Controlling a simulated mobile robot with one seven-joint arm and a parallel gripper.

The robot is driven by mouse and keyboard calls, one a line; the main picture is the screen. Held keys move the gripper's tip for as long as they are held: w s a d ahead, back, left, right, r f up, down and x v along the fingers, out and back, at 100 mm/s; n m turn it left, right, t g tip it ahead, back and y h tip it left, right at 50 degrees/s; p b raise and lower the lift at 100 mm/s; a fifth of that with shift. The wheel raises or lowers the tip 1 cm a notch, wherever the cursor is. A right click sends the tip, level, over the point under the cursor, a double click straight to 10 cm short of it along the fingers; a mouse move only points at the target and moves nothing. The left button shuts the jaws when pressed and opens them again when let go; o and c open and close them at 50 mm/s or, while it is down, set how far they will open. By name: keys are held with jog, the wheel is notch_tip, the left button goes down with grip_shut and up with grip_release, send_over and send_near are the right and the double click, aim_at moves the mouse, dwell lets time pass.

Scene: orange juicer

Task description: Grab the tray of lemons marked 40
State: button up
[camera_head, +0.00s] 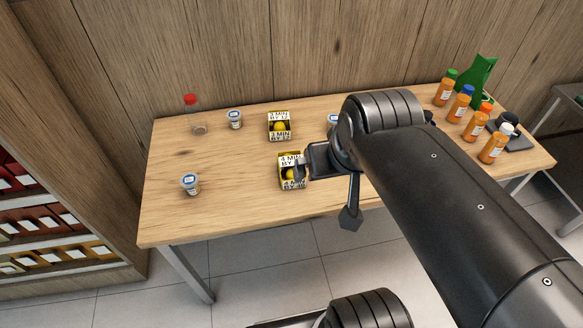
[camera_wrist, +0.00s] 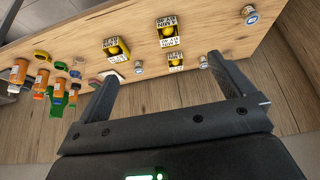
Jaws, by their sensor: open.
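Three black-and-yellow trays of lemons show in the wrist view: a left one (camera_wrist: 116,49), an upper middle one (camera_wrist: 168,31) and a lower middle one (camera_wrist: 176,60). The head view shows a back tray (camera_head: 279,127) and a front tray (camera_head: 290,171); my arm hides the third. My gripper (camera_head: 303,168) overlaps the front tray's right side in the head view. In the wrist view its open, empty fingers (camera_wrist: 164,76) are apart from all trays.
Several orange juice bottles (camera_head: 476,124) and a green object (camera_head: 480,78) stand at the right. A wooden wall is behind. The table's front left is mostly clear.

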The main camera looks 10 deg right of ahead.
jog(key=shift+w, duration=0.1)
jog(key=g, duration=0.6)
send_over(291, 160)
jog(key=shift+m, duration=0.3)
notch_tip(291, 160, down, 22)
jog(key=shift+r, duration=0.1)
notch_tip(291, 160, down, 6)
jog(key=shift+w+f, duration=0.1)
jog(key=shift+s+f, duration=0.2)
jog(key=shift+f, duration=2.35)
jog(key=shift+c, duration=0.5)
